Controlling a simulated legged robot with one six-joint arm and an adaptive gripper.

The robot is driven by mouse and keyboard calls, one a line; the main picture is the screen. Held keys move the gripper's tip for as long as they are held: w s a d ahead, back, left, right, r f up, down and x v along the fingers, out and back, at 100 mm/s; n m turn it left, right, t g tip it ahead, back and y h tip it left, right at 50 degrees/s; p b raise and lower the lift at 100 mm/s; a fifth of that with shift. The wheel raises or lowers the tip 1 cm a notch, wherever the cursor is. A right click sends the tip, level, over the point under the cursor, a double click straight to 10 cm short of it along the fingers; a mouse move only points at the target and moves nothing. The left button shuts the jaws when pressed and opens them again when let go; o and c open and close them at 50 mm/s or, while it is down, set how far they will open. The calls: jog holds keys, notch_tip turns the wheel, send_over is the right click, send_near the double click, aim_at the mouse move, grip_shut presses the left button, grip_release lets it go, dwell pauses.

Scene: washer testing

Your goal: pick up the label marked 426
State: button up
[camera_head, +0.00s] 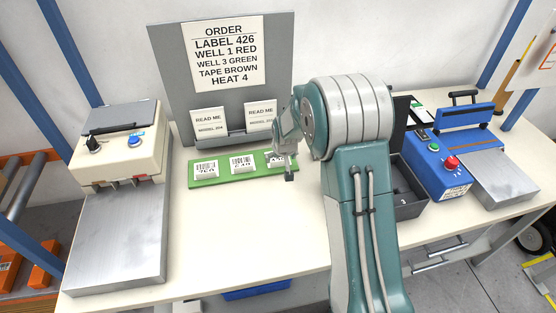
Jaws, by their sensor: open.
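A green tray (224,179) on the table holds several white labels with bar markings in a row. The left label (206,169) and the middle label (243,163) show fully, but their printed numbers are too small to read surely. The right label (272,158) is partly hidden behind my gripper (288,172), so its number cannot be read. My gripper is open over the right end of the tray, beside or above that label. I cannot tell whether it touches anything. An order sheet (225,55) on the grey board reads LABEL 426.
Two READ ME cards (208,122) stand on the board's ledge behind the tray. A cream machine with a metal plate (118,245) is at left. A blue machine (437,168) and a dark bin (409,208) are at right. The table front is clear.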

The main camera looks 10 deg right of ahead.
jog(key=shift+x, duration=1.4)
jog(key=c, duration=0.5)
